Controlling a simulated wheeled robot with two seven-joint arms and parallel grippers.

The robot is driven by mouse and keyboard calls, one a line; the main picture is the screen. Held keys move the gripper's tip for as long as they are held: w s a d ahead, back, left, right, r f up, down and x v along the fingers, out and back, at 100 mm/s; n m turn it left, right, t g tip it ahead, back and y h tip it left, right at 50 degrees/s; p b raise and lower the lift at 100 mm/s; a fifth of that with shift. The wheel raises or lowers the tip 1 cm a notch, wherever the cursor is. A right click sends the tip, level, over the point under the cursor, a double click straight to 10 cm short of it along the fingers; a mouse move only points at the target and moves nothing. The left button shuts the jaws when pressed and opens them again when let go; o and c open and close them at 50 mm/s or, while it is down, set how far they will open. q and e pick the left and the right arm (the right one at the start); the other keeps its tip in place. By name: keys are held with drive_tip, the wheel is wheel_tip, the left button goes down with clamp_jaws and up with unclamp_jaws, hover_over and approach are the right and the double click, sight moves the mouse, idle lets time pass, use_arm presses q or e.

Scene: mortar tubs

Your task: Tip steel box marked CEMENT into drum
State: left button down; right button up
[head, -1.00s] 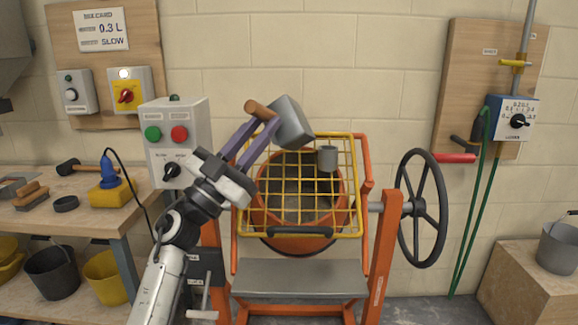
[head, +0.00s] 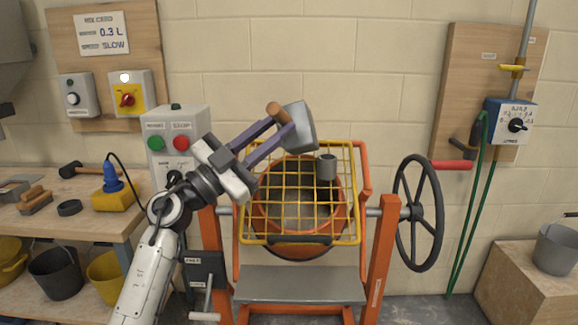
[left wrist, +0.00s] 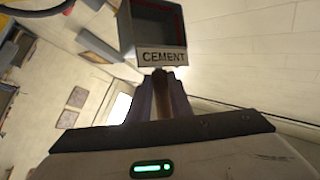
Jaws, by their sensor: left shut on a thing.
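The steel box (head: 300,124) is grey, with a wooden handle (head: 279,113). It is tilted, up in the air above the upper edge of the yellow grid guard (head: 357,200). In the left wrist view the box (left wrist: 158,57) shows its CEMENT label and a dark open mouth; I cannot tell its contents. My left gripper (head: 283,127) has its purple fingers shut on the box's handle; they also show in the left wrist view (left wrist: 164,95). The orange drum (head: 262,239) sits behind the guard, its mouth facing me. My right gripper is not in view.
A small grey cylinder (head: 326,167) is at the guard's upper part. A black handwheel (head: 419,212) stands right of the orange frame (head: 383,255). A control box (head: 176,135) with green and red buttons is left of the drum. A workbench (head: 85,220) stands at the left.

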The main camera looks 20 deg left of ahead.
use_arm(q)
drive_tip(key=r+m+p, duration=0.1)
drive_tip(key=d+r+g+p, duration=0.1)
drive_tip(key=shift+w+d+r+m, duration=0.1)
drive_tip(key=shift+r+m, duration=0.25)
drive_tip(key=shift+m, duration=0.05)
drive_tip(key=w+d+f+m+g+y+p, duration=0.1)
drive_tip(key=d+m+g+y+p, duration=0.1)
drive_tip(key=d, duration=0.4)
drive_tip(key=w+d+f+m+g+y+p, duration=0.1)
drive_tip(key=d+f+m+g+y+p, duration=0.1)
drive_tip(key=d+m+g+y, duration=0.2)
drive_tip(key=w+d+f+m+g+y+p, duration=0.1)
drive_tip(key=d+m+g+y+p, duration=0.2)
drive_tip(key=d, duration=0.5)
drive_tip(key=shift+w+d+f+m+g+y, duration=0.35)
drive_tip(key=shift+m+y, duration=0.55)
drive_tip(key=shift+y, duration=0.5)
drive_tip(key=shift+s, duration=0.15)
